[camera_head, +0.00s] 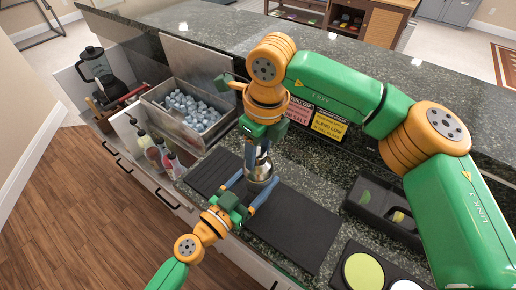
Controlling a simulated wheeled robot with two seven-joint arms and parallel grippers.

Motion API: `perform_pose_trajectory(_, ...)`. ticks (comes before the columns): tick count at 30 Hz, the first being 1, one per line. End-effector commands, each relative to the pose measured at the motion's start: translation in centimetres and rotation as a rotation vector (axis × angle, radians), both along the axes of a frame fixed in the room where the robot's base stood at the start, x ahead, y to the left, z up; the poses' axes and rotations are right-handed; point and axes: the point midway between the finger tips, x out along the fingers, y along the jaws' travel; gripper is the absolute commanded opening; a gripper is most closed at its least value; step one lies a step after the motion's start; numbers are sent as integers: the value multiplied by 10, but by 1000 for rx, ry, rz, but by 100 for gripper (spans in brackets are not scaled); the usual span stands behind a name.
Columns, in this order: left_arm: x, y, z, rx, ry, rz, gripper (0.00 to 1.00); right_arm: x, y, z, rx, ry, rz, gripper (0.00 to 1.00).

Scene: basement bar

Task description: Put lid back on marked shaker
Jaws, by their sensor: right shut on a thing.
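A metal shaker (262,184) stands on the black bar mat (300,224) on the counter. My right gripper (258,152) comes down from above, shut on a small shiny metal piece that looks like the lid (261,166). The lid is right over the shaker's top; whether they touch is hard to tell. My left gripper (256,184) reaches in from the lower left, its blue fingers spread on either side of the shaker. Whether they press on it is unclear. No mark on the shaker can be made out.
An ice bin (152,103) and bottles (153,152) stand to the left, with a blender (97,68) behind. Yellow and pink signs (328,124) stand behind the mat. A black caddy (376,212) and a green round (364,272) are at the right. The mat's right part is clear.

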Motion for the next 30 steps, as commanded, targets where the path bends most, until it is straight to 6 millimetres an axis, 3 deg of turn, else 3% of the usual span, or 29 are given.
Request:
perform_pose_trajectory(10, 0, 0, -1, 0, 2, -1, 0, 0, 0, -7, 1, 1, 0, 0)
perform_pose_trajectory(11, 0, 0, -1, 0, 2, -1, 0, 0, 0, -7, 1, 1, 0, 56)
perform_pose_trajectory(14, 0, 0, -1, 0, 1, -1, 0, 0, 0, -7, 1, 1, 0, 83)
perform_pose_trajectory(24, 0, 0, -1, 0, 2, -1, 0, 0, 0, -4, 1, -1, 0, 83)
perform_pose_trajectory(30, 0, 0, -1, 0, 2, -1, 0, -2, -3, 32, 2, -4, -1, 83)
